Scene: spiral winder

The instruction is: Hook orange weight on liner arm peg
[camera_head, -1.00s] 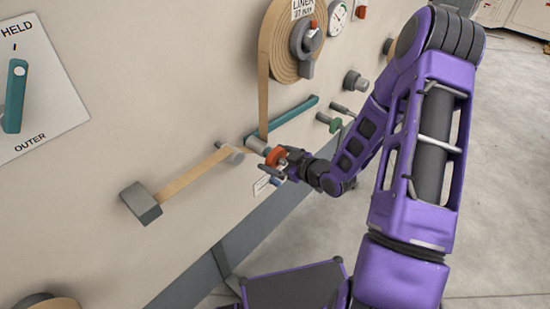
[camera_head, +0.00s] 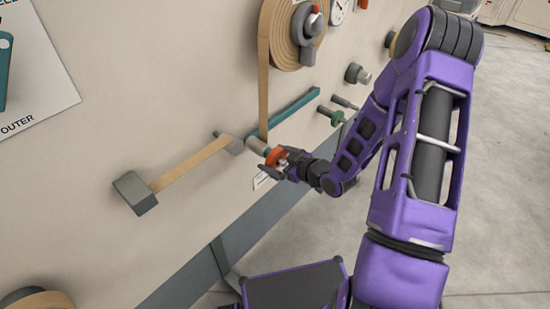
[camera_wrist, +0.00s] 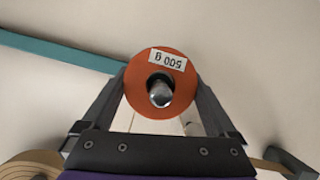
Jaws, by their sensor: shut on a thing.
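The orange weight (camera_head: 275,156) is a ring with a white "500 g" label, upside down in the wrist view (camera_wrist: 160,113). My gripper (camera_head: 279,163) is shut on its rim, with one dark finger on each side in the wrist view. A shiny rounded metal peg end (camera_wrist: 160,91) shows inside the ring's hole; how far the peg reaches through is unclear. The teal liner arm (camera_head: 297,113) slopes down-left along the panel to a grey roller (camera_head: 256,145), right beside the weight. It also shows in the wrist view (camera_wrist: 60,52).
A tan strip (camera_head: 190,164) runs from the liner roll (camera_head: 282,35) past the rollers to a grey block (camera_head: 135,193). A green-collared peg (camera_head: 336,117) and dark knob (camera_head: 357,74) stick out of the panel to the right. Open floor (camera_head: 490,190) lies right.

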